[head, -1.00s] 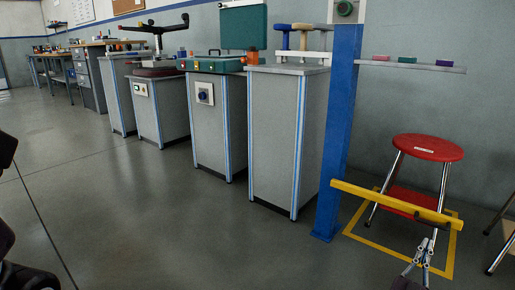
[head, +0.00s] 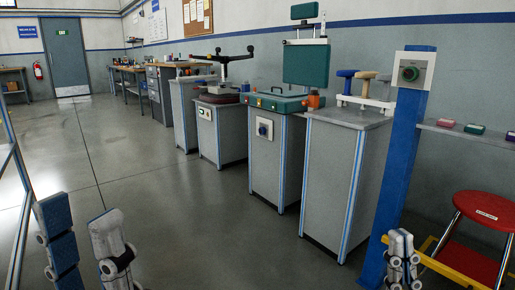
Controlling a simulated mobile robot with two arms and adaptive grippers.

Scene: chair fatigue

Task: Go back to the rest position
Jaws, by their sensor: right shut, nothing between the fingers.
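My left gripper (head: 78,212) is at the lower left, close to the camera. Its two fingers point up with a gap between them, and nothing shows in the gap. My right gripper (head: 402,236) is at the lower right, in front of the foot of the blue post (head: 397,165). Its fingers are together and empty. Both arms behind the grippers are mostly below the picture's edge.
Grey cabinets (head: 340,180) line the wall; one carries a green case (head: 275,101). A red stool (head: 486,210) and a yellow bar (head: 440,268) are at the lower right. A frame (head: 12,190) stands at the left edge. The middle floor (head: 170,215) is clear.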

